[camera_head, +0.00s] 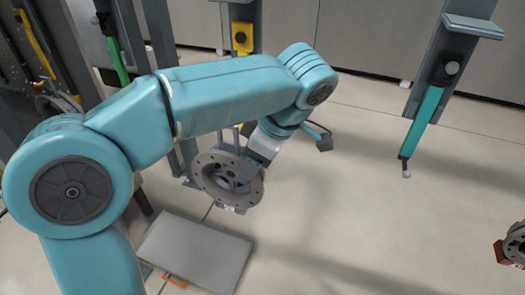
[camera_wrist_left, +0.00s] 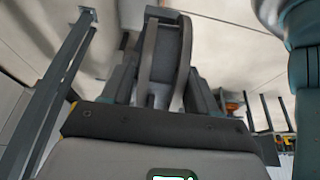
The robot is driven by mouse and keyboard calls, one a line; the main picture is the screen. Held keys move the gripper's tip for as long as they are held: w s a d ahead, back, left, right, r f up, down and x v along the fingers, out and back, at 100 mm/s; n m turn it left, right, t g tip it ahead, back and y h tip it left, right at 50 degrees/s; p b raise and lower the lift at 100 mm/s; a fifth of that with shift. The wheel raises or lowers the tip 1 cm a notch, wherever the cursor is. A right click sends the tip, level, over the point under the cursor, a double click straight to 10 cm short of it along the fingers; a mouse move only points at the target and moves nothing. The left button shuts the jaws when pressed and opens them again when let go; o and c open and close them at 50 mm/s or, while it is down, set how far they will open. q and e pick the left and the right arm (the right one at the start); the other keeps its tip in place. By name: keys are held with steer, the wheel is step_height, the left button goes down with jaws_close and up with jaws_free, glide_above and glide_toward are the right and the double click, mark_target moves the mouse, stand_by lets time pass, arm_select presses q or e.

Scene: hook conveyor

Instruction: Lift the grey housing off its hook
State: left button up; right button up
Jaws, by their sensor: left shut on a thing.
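The grey housing (camera_head: 213,184), a round flanged ring with holes around its rim, is near the middle of the head view, tilted, with its open face towards me. My left gripper (camera_head: 247,170) reaches down to it from the upper right and is shut on its right side. In the left wrist view the housing (camera_wrist_left: 183,50) shows as curved grey edges between the dark fingers. Thin grey rods stand just above the housing in the head view; I cannot tell whether it still touches its hook. My right gripper is not in view.
A yellow hanger (camera_head: 242,38) is on a grey post behind my arm. A teal hanger (camera_head: 424,118) with a pale hook tip hangs at the right. A flat grey panel (camera_head: 195,252) lies low. A dark red part (camera_head: 514,246) is at the right edge. Open floor lies between.

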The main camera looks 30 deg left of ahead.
arm_select(q)
steer(key=s+d+r, duration=0.1)
steer(key=s+d, duration=0.2)
steer(key=s, duration=0.9)
steer(key=s+d, duration=0.3)
steer(key=s, duration=0.9)
steer(key=shift+s+r+b, duration=0.2)
steer(key=shift+r+b, duration=0.1)
steer(key=shift+r, duration=0.1)
stand_by(0.6)
